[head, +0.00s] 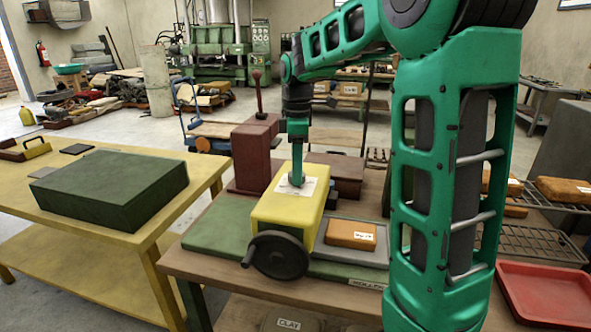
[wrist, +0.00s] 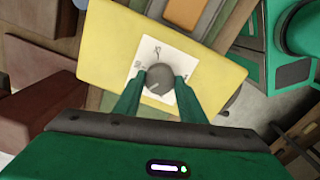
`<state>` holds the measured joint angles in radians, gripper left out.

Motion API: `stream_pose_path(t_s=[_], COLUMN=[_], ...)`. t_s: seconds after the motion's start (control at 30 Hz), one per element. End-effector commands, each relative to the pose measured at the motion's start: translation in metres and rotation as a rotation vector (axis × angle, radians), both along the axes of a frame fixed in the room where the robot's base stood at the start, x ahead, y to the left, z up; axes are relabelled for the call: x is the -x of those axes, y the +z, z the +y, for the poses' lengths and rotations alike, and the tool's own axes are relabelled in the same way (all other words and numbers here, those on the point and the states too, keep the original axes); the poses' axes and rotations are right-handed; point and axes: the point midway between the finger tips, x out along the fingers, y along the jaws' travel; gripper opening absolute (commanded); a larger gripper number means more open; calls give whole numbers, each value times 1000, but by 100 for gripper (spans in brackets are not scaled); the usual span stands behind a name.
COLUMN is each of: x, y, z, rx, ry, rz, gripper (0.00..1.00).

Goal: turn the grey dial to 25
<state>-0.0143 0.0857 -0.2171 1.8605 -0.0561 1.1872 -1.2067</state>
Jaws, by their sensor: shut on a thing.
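The grey dial (wrist: 159,78) sits on a white scale card on the top of a yellow box (wrist: 100,50). Marks show on the card around the dial, but they are too small to read surely, and so is the dial's setting. My gripper (wrist: 158,88) has a finger on each side of the dial and is shut on it. In the head view my gripper (head: 296,180) points straight down onto the card (head: 312,190) on the yellow box (head: 270,208), and it hides the dial there.
A black handwheel (head: 278,256) is on the box's front. A dark red block with a lever (head: 252,158) stands behind left. An orange block (head: 351,234) lies on a grey plate to the right. A yellow table with a dark green slab (head: 112,185) is at left, a red tray (head: 545,296) at lower right.

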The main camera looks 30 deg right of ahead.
Motion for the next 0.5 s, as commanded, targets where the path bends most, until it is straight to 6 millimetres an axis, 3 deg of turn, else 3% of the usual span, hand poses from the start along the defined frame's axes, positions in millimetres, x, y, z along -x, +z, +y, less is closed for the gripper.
stream_pose_path(t_s=[0.27, 0.5], x=[-4, -4], y=[3, 3], z=[-1, -1], rx=[2, 1], ry=[-126, -341], rz=[-13, -14], gripper=[14, 14])
